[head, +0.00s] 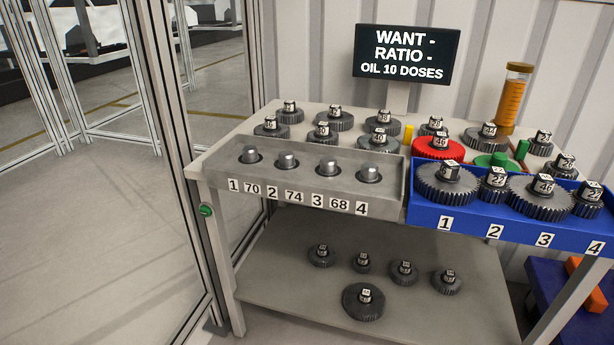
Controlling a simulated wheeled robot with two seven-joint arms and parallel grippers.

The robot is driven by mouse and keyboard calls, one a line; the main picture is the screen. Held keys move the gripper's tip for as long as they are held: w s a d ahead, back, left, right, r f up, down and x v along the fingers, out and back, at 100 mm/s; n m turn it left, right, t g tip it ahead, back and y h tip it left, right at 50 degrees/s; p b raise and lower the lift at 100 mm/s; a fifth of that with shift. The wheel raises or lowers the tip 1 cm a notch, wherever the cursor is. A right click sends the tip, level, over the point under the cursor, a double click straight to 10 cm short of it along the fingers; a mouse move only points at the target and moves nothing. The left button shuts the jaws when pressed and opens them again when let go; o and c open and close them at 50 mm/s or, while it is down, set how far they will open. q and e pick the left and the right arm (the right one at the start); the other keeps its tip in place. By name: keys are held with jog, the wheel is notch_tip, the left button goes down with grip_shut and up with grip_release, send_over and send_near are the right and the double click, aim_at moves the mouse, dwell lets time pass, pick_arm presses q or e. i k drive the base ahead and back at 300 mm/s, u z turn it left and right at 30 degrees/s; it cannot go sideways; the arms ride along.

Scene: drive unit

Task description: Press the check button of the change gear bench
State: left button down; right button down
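The change gear bench (203,170) stands in the middle and right of the head view. A small round green button (206,210) sits at its left front corner, below the table top; I take it for the check button, but no label on it can be read. A black display (406,54) at the back reads "WANT - RATIO - OIL 10 DOSES". A grey holder (300,180) with several bare metal posts is at the front left of the bench, with number labels on its face. Neither of my grippers is in view.
A blue tray (480,226) holds several dark gears at the front right. More gears, a red gear (438,147) and an amber cylinder (514,98) stand behind. Loose gears lie on the lower shelf (290,265). A framed clear panel (170,120) stands close left of the bench.

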aim_at(205, 212)
jog(key=k, duration=0.55)
jog(key=u, duration=0.55)
jog(key=i, duration=1.45)
jog(key=z, duration=0.45)
